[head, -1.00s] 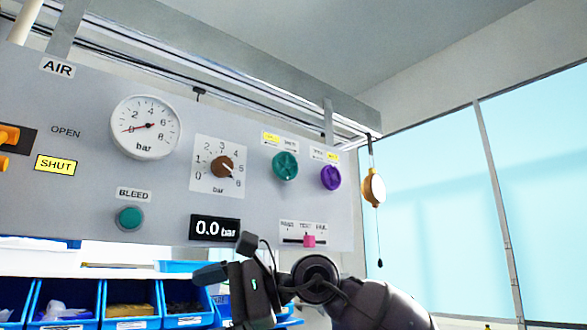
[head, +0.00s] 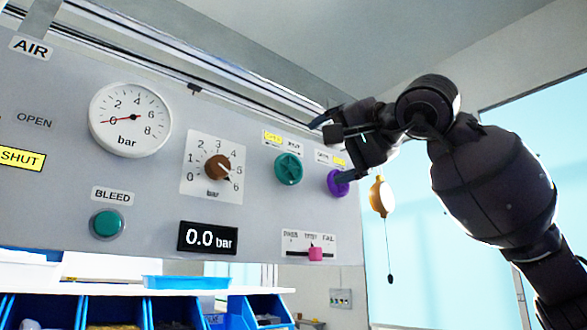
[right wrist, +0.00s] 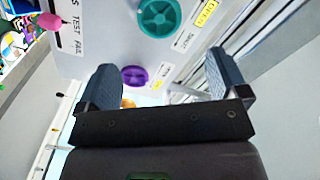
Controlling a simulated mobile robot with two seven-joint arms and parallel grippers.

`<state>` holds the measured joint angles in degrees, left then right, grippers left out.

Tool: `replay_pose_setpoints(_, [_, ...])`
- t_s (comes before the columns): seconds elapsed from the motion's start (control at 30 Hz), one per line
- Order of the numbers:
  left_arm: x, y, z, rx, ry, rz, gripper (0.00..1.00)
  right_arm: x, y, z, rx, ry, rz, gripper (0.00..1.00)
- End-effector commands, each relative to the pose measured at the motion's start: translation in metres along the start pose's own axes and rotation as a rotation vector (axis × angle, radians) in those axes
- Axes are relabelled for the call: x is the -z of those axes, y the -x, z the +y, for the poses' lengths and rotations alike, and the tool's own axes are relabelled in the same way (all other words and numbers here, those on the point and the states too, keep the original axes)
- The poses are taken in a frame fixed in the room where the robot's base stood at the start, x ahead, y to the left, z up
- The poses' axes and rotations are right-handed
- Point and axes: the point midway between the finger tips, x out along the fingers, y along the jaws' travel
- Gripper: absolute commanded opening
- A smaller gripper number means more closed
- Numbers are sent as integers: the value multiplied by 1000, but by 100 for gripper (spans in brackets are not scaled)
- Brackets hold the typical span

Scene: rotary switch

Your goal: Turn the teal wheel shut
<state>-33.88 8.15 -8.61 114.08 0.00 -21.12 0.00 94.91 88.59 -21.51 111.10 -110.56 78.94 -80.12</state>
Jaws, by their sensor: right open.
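The teal wheel (head: 288,168) is a round ribbed knob on the grey panel, right of the brown rotary dial. Above it are two small labels, the left one yellow; in the right wrist view the wheel (right wrist: 158,17) is at the top edge, and its yellow label (right wrist: 206,13) appears to read OPEN, the white one SHUT. My right gripper (head: 325,128) is open and empty, above and right of the teal wheel and apart from it. Its two fingers show spread in the right wrist view (right wrist: 162,76). My left gripper is not in view.
A purple wheel (head: 338,183) sits right of the teal one, close under my right gripper. A pink slider (head: 315,254) is below. A rail (head: 200,75) runs above. Blue bins (head: 170,312) stand below.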

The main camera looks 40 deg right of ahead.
Motion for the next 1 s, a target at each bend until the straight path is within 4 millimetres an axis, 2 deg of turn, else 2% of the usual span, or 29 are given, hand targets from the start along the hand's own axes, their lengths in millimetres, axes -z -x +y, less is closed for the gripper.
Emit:
replay_pose_setpoints(0.27, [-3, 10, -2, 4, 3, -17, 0, -1, -44, -1, -2, -4, -6, 92])
replay_pose_setpoints(0.53, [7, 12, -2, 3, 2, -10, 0, -1, -85, 0, -1, -3, -6, 92])
replay_pose_setpoints(0.73, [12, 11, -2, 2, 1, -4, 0, -1, -99, 0, 0, -3, -5, 92])
replay_pose_setpoints(1.0, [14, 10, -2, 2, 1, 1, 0, -1, -102, 1, 0, -3, -4, 92])
